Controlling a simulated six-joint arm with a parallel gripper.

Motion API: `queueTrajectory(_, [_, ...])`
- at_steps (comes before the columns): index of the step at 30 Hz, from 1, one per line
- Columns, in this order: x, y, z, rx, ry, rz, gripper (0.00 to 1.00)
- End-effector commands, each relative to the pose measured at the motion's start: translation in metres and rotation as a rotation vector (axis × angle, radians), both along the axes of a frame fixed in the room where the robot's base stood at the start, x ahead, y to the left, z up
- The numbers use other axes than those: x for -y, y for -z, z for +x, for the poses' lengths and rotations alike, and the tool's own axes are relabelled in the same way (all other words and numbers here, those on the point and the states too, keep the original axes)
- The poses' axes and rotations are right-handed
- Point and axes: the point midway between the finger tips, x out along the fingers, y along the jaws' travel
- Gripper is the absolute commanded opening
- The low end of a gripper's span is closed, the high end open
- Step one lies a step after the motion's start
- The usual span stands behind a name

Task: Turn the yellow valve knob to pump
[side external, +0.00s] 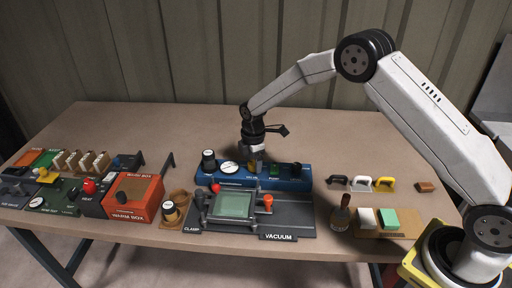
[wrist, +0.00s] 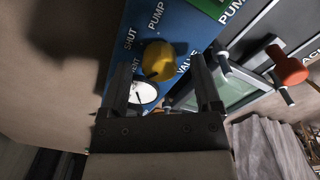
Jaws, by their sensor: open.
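The yellow valve knob (wrist: 158,58) is on a blue panel (wrist: 192,22) in the wrist view. White lettering around it reads SHUT, PUMP, VENT and VALVE. A small dark mark shows on the knob's lower left side; I cannot tell for sure which label it points to. My gripper (wrist: 162,72) is open, with one finger at each side of the knob in the picture. I see no contact with it. In the side view my gripper (side external: 252,152) is over the blue panel (side external: 300,185) and largely hides the knob.
A white-faced gauge (wrist: 143,92) lies close to the knob. A dark-capped cylinder (side external: 208,160) stands on the panel's left end. In front are a clamp and vacuum station (side external: 290,222) and a red-handled lever (wrist: 290,68). An orange warm box (side external: 148,192) stands left. The table behind the panel is clear.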

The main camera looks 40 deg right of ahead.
Motion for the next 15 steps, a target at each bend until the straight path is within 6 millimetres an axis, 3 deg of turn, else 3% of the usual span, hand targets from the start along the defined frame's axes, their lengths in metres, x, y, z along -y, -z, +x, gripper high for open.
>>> queueTrajectory(11, [0.0001,0.0064,0.0003,0.001,0.0,0.0,0.81])
queueTrajectory(12, [0.0001,0.0063,0.0003,0.001,0.0,0.0,0.78])
queueTrajectory(15, [0.0001,0.0063,0.0002,0.001,0.0,0.0,0.46])
